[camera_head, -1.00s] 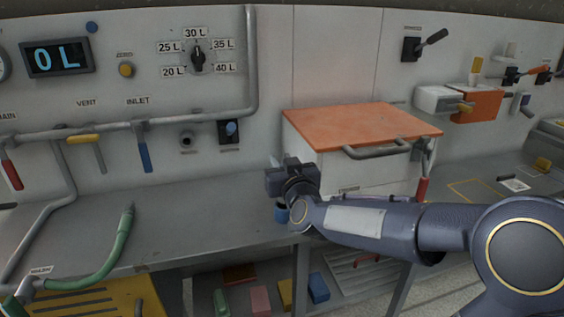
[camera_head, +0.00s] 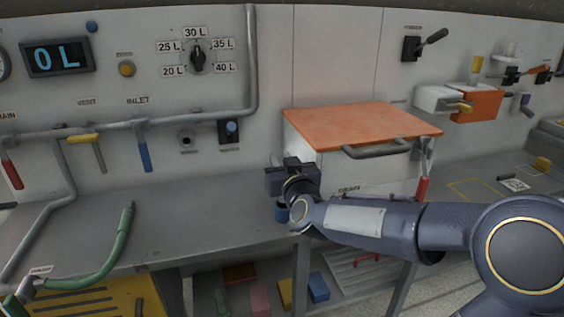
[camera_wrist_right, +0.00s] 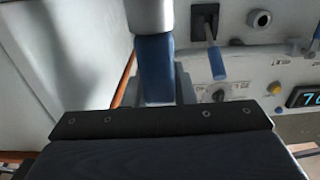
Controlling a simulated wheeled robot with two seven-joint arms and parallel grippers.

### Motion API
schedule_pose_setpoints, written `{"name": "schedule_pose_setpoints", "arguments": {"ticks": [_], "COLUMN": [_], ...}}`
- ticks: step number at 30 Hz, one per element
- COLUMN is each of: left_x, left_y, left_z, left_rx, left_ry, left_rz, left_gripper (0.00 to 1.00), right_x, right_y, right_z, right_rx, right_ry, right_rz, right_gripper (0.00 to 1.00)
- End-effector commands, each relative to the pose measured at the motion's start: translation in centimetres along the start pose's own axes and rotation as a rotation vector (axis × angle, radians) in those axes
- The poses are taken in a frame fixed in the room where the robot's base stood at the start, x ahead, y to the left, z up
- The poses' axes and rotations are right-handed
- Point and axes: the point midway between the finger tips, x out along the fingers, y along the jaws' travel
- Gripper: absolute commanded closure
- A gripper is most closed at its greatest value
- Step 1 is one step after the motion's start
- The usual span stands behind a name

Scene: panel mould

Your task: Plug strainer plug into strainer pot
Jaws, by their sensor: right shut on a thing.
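My right gripper (camera_head: 281,192) is over the bench, left of the orange-topped box, and is shut on a blue and silver piece (camera_head: 281,213), which seems to be the strainer plug. The piece shows below the gripper in the head view. In the right wrist view its blue part (camera_wrist_right: 155,68) is between the jaws, with a silver end above it in the picture. A round metal port (camera_head: 186,140) on the wall may be the strainer pot; its label is too blurred to read. It also shows in the right wrist view (camera_wrist_right: 259,20), apart from the held piece. My left gripper is not in view.
The box with the orange lid (camera_head: 360,124) stands close to the right of my gripper. A wall switch with a blue knob (camera_head: 231,130) is beside the port. A green hose (camera_head: 112,252) lies on the bench's left part. The bench (camera_head: 195,210) between is clear.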

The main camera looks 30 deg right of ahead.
Motion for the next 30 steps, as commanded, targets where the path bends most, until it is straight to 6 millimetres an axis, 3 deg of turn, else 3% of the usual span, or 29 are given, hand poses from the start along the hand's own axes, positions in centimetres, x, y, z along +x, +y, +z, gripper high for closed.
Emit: {"name": "schedule_pose_setpoints", "arguments": {"ticks": [30], "left_x": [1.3], "left_y": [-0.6], "left_z": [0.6], "left_rx": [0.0], "left_ry": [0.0], "left_rz": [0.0], "left_gripper": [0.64], "right_x": [0.0], "right_y": [0.0], "right_z": [1.7], "right_rx": [0.0], "right_ry": [0.0], "right_rz": [0.0], "right_gripper": [1.0]}}
